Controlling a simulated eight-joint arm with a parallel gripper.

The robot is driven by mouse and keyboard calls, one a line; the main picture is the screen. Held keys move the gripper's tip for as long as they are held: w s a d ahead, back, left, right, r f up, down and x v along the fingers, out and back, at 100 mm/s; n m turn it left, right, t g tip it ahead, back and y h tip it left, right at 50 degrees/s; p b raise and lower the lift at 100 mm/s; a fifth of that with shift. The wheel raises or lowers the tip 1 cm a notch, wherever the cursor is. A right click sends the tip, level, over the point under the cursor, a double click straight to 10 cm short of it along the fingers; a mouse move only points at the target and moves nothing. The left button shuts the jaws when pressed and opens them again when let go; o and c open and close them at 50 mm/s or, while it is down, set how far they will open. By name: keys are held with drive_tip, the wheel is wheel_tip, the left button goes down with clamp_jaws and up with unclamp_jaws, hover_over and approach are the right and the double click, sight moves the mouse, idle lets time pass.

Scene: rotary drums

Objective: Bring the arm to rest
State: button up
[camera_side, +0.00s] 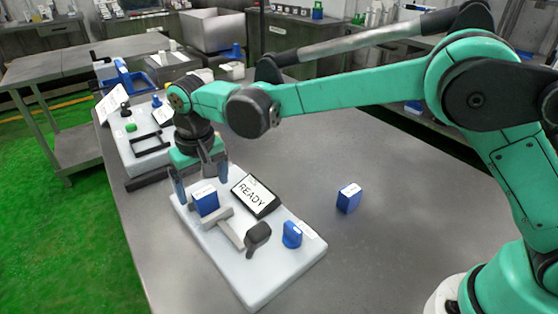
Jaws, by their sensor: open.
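My gripper (201,182) points down at the left end of the near white panel, its two fingers spread apart. A blue box (205,201) with a pale top stands on the panel just below and between the fingers. I cannot tell whether the fingers touch it. My green arm reaches in from the right, stretched out over the table.
The near white panel (262,285) carries a READY sign (254,196), a grey T-shaped piece (226,228), a black knob (258,236) and a blue knob (291,234). Another blue box (348,198) stands on the grey table (400,235). A second panel (133,158) lies behind.

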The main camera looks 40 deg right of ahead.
drive_tip(key=s+d+r+t, duration=0.2)
drive_tip(key=s+d+r, duration=0.2)
drive_tip(key=d+r, duration=0.55)
drive_tip(key=s+d+f+t, duration=0.3)
drive_tip(key=s+d, duration=0.7)
drive_tip(key=s, duration=0.1)
drive_tip(key=shift+d+m+t, duration=0.15)
drive_tip(key=shift+m+t, duration=0.25)
